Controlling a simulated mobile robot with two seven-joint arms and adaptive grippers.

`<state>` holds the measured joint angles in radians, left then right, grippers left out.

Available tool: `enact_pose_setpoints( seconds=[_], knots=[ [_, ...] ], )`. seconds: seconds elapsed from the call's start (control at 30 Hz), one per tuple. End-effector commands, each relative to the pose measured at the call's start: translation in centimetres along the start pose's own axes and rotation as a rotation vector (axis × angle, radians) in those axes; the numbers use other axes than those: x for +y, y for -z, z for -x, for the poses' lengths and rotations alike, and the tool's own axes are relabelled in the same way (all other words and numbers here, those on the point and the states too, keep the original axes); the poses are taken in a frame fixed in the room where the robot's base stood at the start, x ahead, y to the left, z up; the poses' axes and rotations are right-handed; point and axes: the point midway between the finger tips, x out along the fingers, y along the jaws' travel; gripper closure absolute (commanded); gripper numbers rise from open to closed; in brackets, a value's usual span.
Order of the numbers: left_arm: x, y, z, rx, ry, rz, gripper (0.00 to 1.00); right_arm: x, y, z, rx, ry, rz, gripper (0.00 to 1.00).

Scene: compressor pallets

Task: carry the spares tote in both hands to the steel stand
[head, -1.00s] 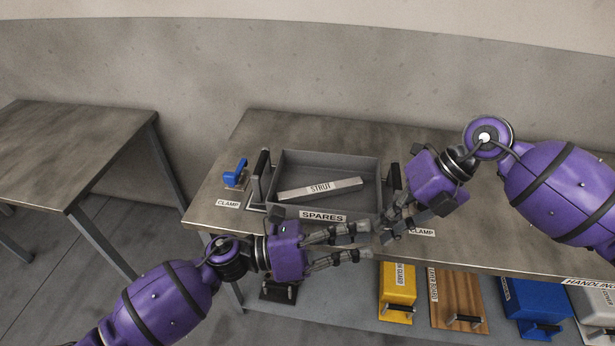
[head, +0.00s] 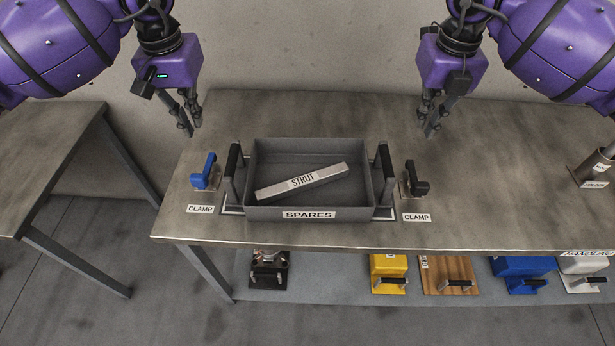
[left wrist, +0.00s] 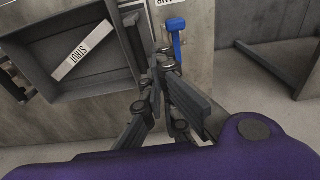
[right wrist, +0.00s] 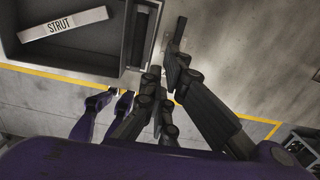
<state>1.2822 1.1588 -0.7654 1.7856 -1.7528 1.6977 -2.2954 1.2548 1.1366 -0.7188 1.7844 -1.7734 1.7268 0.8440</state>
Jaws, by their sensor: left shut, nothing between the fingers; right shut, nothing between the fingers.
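The grey spares tote (head: 265,213) sits on the workbench with a labelled strut (head: 325,175) inside. It has an upright dark handle at its left end (head: 232,162) and another at its right end (head: 386,165). A blue-handled clamp (head: 207,170) stands beside the left handle and a black clamp (head: 416,180) beside the right one. My left gripper (head: 191,122) is shut and empty, above the bench behind the blue clamp. My right gripper (head: 431,122) is shut and empty, behind the black clamp. Neither touches the tote. The tote also shows in the left wrist view (left wrist: 75,88) and right wrist view (right wrist: 85,62).
A separate steel-topped table (head: 45,150) stands to the left across a floor gap. A lower shelf (head: 330,285) holds several handled items, including a yellow one (head: 388,268). A holder (head: 597,170) stands at the far right. The bench right of the black clamp is mostly clear.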

Motion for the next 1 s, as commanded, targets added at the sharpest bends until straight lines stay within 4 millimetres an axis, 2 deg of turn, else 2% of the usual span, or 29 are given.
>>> enact_pose_setpoints(
  seconds=[0.2,0.37,0.8,1.0],
  knots=[
    [0.1,0.0,-0.3,-0.002,-0.003,0.001,1.00,0.0,0.0,-0.3,0.001,-0.001,0.000,1.00],
    [0.2,-0.1,-2.0,-0.005,-0.004,0.002,1.00,0.0,0.1,-2.0,0.003,-0.001,0.000,1.00],
    [0.2,-0.1,-10.6,-0.005,-0.006,0.003,1.00,0.1,0.1,-10.6,0.003,-0.002,0.000,1.00],
    [0.2,-0.1,-13.7,-0.003,-0.006,0.003,1.00,0.1,0.1,-13.7,0.002,-0.002,0.000,1.00]
  ],
)
